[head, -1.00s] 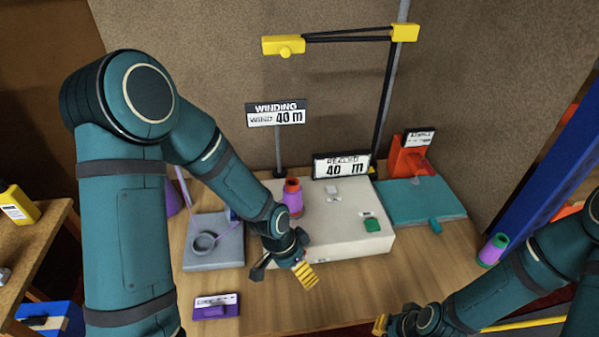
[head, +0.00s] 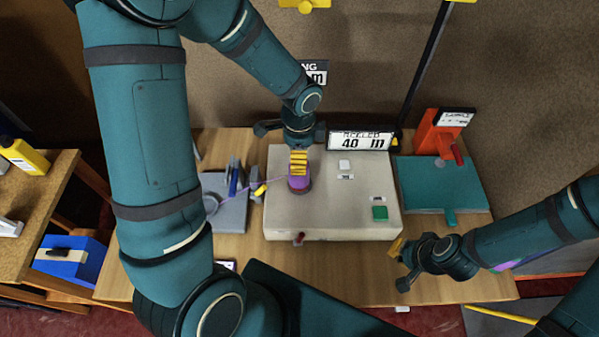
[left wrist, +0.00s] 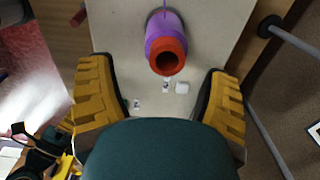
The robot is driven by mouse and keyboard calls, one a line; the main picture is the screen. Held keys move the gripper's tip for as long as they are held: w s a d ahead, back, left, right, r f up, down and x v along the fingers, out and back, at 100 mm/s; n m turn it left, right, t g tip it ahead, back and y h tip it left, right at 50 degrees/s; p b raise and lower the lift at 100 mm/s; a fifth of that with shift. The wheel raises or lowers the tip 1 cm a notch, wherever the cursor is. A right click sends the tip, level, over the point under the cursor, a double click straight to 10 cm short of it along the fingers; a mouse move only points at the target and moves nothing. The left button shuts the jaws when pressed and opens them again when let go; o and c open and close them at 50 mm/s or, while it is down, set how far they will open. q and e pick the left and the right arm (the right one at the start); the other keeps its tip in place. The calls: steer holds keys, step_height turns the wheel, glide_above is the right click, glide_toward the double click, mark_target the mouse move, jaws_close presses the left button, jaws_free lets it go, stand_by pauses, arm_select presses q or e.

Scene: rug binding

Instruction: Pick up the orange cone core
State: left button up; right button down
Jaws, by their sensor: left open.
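The orange cone core, wound with purple yarn (head: 299,185), stands on the white box in the head view. In the left wrist view its orange open end (left wrist: 168,56) faces the camera, with the purple yarn (left wrist: 164,30) beyond. My left gripper (head: 298,160) is at the cone and partly covers it in the head view. In the left wrist view its yellow-padded fingers (left wrist: 162,85) are wide apart, one to each side of the cone, with gaps showing. My right gripper (head: 399,265) is open and empty by the table's front right.
The white box (head: 340,215) bears a green button (head: 380,212). A display reading 40 m (head: 360,140) stands behind it. A grey fixture (head: 232,215) is at left, with a purple strand towards the cone. A teal board (head: 440,185) with an orange stand (head: 428,132) is at right.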

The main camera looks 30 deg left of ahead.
arm_select(q)
steer(key=shift+w+a+f, duration=0.1)
steer(key=shift+w+f, duration=0.1)
steer(key=shift+f, duration=1.55)
steer(key=shift+w+a+f, duration=0.1)
steer(key=shift+w+f, duration=0.05)
steer(key=shift+f, duration=1.55)
jaws_close()
steer(key=shift+r, duration=0.1)
